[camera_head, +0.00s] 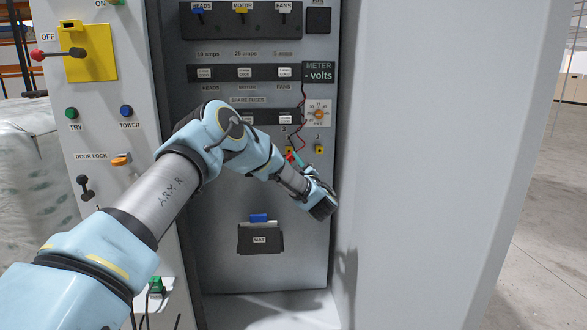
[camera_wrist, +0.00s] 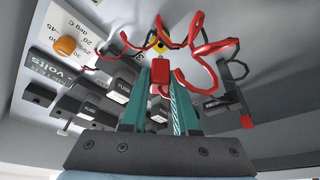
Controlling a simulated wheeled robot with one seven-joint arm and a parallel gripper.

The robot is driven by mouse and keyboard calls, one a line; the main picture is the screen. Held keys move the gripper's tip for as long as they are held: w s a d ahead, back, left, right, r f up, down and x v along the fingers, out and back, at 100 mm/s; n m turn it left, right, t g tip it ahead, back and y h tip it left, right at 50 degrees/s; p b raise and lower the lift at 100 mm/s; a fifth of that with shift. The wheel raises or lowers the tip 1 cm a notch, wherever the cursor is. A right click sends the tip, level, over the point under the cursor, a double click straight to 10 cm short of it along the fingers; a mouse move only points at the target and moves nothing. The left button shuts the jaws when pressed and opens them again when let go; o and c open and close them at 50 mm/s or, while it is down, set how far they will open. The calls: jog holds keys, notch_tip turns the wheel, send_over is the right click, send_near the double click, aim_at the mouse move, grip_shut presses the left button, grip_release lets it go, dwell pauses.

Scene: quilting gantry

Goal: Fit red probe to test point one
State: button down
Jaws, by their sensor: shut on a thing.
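The red probe (camera_wrist: 160,88) is between the teal fingers of my gripper (camera_wrist: 161,78), which is shut on it. In the wrist view a yellow test point (camera_wrist: 156,42) lies just beyond the fingertips, partly crossed by red lead. I cannot tell whether the probe touches it. In the head view my gripper (camera_head: 298,160) is low on the panel, by the left yellow test point (camera_head: 289,149). The red probe shows there as a small red patch (camera_head: 289,157). The right test point (camera_head: 319,149), marked 2, is clear. The left one's number is hard to read.
A red lead (camera_wrist: 205,48) loops around the probe. The meter (camera_head: 319,73) and its orange dial (camera_head: 318,114) are above, with fuse rows (camera_head: 245,72) to the left. A black pocket marked MAT (camera_head: 260,239) is below. A pale cabinet wall (camera_head: 440,170) stands close on the right.

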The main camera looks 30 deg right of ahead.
aim_at(292, 157)
jog(key=shift+w+d+b, duration=0.3)
jog(key=shift+w, duration=0.4)
jog(key=shift+b, duration=0.6)
dwell(1.5)
jog(key=shift+w+d+b, duration=0.3)
jog(key=shift+w+b, duration=0.1)
jog(key=shift+w, duration=0.25)
jog(key=shift+w+d+b, duration=0.3)
jog(key=shift+w+b, duration=0.05)
jog(key=shift+w, duration=0.25)
jog(key=c, duration=0.6)
grip_release()
jog(key=v, duration=1.1)
jog(key=shift+w+r, duration=0.1)
jog(key=shift+w, duration=0.05)
